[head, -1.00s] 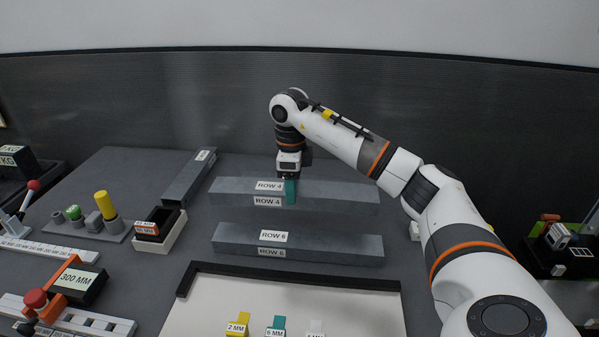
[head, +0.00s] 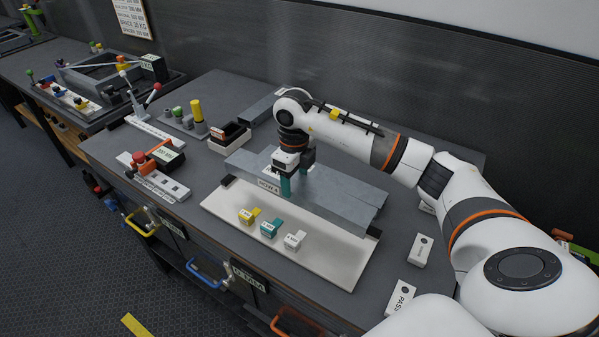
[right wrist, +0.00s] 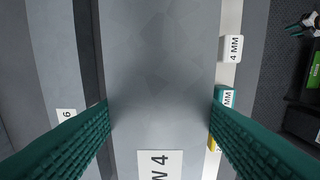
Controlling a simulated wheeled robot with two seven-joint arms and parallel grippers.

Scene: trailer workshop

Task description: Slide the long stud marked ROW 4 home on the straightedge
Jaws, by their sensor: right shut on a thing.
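The long grey stud marked ROW 4 (right wrist: 160,55) lies between my right gripper's teal fingers, its label towards the bottom of the right wrist view. In the head view my right gripper (head: 287,185) is shut on this stud (head: 328,205), left of its middle. The stud lies along the back of the white board and hides most of the black straightedge (head: 373,232), whose ends show. I cannot tell whether it touches the straightedge or the board. The ROW 6 stud (right wrist: 52,50) lies beside it, across a dark gap. My left gripper is not in view.
On the white board (head: 325,268) stand yellow (head: 249,215), teal (head: 270,229) and white (head: 294,241) gauge blocks, close in front of the stud. White labelled blocks (head: 420,250) lie to the right.

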